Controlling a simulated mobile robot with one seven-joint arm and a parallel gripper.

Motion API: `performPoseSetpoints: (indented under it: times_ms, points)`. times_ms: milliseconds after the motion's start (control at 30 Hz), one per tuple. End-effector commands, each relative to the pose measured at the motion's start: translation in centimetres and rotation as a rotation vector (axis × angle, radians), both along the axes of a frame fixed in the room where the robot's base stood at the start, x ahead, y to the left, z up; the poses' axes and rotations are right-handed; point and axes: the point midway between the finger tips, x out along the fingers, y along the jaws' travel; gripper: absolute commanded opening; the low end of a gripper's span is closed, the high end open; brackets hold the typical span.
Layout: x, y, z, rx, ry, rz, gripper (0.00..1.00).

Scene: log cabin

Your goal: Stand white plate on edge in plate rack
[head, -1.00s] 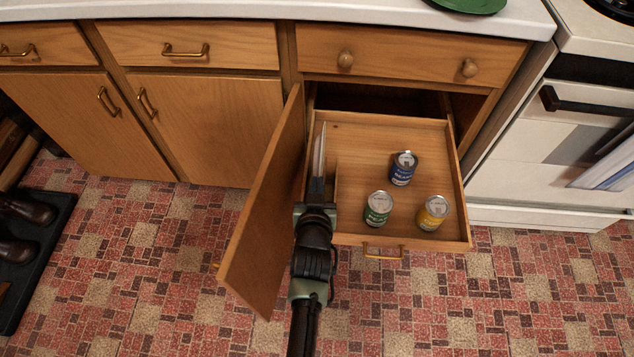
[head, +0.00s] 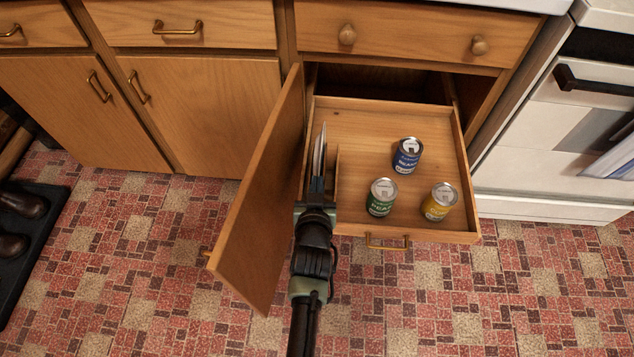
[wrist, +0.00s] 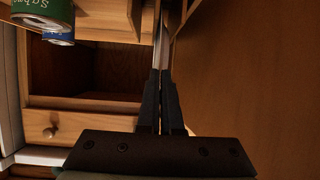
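The white plate (head: 319,150) stands on edge, seen almost edge-on as a thin pale sliver, at the left side of the open drawer. My gripper (head: 317,190) is shut on its near edge, at the drawer's front left corner. In the wrist view the plate (wrist: 161,40) runs up from between the closed fingers (wrist: 160,85). A thin wooden divider (head: 334,170) stands just right of the plate in the drawer. I cannot make out a plate rack clearly, nor whether the plate's lower edge rests on anything; my gripper and the divider hide it.
An open cabinet door (head: 262,200) stands close to the left of my gripper. The pulled-out drawer (head: 345,130) holds a blue can (head: 407,157), a green can (head: 382,198) and a yellow can (head: 439,203). The drawer's back middle is bare. A white stove (head: 560,150) stands right.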

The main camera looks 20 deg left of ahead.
Motion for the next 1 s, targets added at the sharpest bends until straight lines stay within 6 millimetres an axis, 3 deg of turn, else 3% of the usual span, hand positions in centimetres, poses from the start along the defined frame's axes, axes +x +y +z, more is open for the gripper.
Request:
performPoseSetpoints:
  times_ms: [300,533,867,1000]
  points:
    - [0.1,0.0,0.1,0.001,-0.005,-0.001,0.00]
    - [0.1,0.0,0.0,0.001,-0.003,0.000,0.37]
    - [-0.3,-0.1,-0.1,-0.001,0.003,0.000,0.37]
    - [-1.4,-0.5,0.6,-0.001,0.003,-0.001,0.37]
